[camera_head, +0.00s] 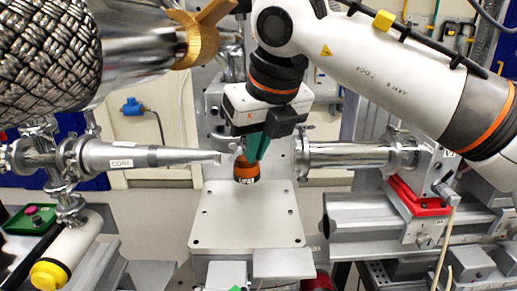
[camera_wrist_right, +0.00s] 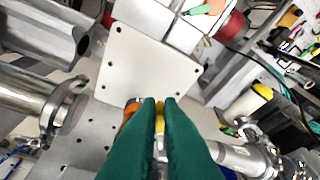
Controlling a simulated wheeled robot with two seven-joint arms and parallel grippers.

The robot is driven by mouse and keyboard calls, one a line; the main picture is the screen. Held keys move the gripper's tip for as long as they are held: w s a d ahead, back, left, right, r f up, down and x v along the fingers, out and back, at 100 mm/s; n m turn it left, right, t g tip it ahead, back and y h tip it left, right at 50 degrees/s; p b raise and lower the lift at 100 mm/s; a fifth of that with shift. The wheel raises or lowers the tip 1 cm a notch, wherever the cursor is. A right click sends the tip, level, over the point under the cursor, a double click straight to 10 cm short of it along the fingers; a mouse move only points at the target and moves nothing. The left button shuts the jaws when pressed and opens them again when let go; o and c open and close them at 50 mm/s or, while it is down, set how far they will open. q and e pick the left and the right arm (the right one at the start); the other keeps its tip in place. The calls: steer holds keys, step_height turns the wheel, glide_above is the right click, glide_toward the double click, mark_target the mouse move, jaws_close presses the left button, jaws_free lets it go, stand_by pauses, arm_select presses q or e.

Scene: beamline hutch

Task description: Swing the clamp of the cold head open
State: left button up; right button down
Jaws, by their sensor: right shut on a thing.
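My right gripper (camera_head: 257,150) reaches down from above with green fingers, over the middle of the metal plate. In the right wrist view its two fingertips (camera_wrist_right: 160,102) are close together, with a small yellow piece (camera_wrist_right: 159,118) between them. An orange-and-black round part (camera_head: 246,170) sits just below the fingertips; orange also shows beside them in the wrist view (camera_wrist_right: 130,111). I cannot tell which part is the cold head's clamp. My left gripper is not in view.
A braided hose (camera_head: 45,50) with a brass-coloured fitting (camera_head: 202,38) fills the upper left. A steel tube (camera_head: 350,155) comes in from the right, above a red block (camera_head: 418,200). The pale plate (camera_head: 247,222) in front is bare.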

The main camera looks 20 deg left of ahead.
steer(key=shift+r, duration=0.15)
steer(key=c, duration=1.6)
jaws_free()
steer(key=b+v, duration=0.1)
steer(key=v, duration=1.1)
